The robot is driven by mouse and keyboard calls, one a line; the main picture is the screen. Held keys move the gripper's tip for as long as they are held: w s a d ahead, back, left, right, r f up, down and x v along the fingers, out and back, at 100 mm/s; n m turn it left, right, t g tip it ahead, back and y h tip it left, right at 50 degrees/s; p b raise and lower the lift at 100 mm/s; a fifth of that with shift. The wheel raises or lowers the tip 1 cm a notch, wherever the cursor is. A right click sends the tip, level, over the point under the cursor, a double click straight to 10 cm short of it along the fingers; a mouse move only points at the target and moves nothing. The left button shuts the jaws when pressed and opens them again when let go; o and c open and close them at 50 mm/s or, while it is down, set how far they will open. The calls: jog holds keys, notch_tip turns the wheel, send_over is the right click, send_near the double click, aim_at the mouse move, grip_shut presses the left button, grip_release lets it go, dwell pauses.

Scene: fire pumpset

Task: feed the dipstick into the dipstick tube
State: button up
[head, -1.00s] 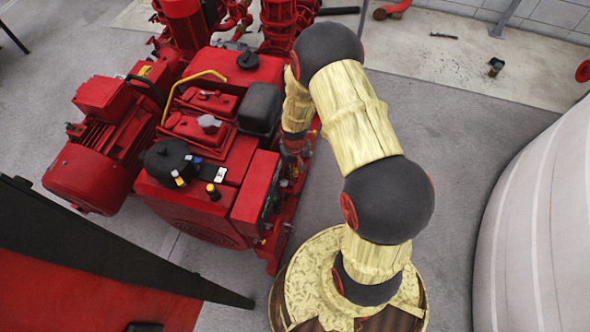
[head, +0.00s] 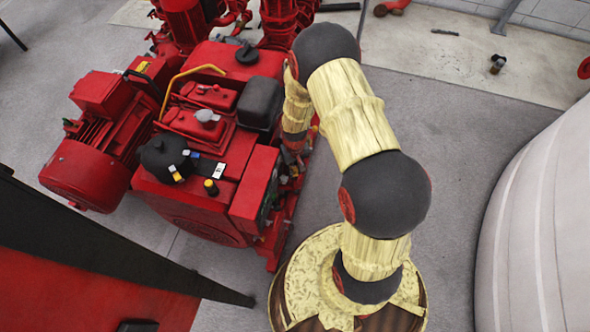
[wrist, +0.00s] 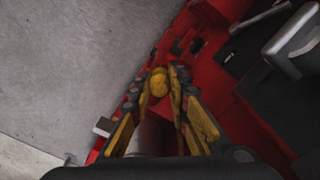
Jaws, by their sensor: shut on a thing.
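My gripper (wrist: 160,75) is shut on the dipstick in the wrist view. Only the dipstick's round yellow handle (wrist: 159,84) shows clearly between the fingertips. Its rod is hidden below the handle or too dark to make out. The gripper is over the edge of the red engine (wrist: 215,72), beside the grey floor. In the head view my arm reaches to the right side of the red engine (head: 236,150), and the fingers are too small and covered to read. I cannot pick out the dipstick tube in either view.
Red pumps and pipes (head: 285,20) stand behind the engine, and a red motor (head: 90,165) is on its left. A large pale rounded body (head: 540,230) is at the right.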

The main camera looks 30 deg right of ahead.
jog(key=shift+f+b, duration=0.4)
jog(key=shift+f, duration=0.35)
jog(key=o, duration=0.9)
jog(key=shift+o, duration=0.2)
notch_tip(320, 180, up, 12)
dwell(0.4)
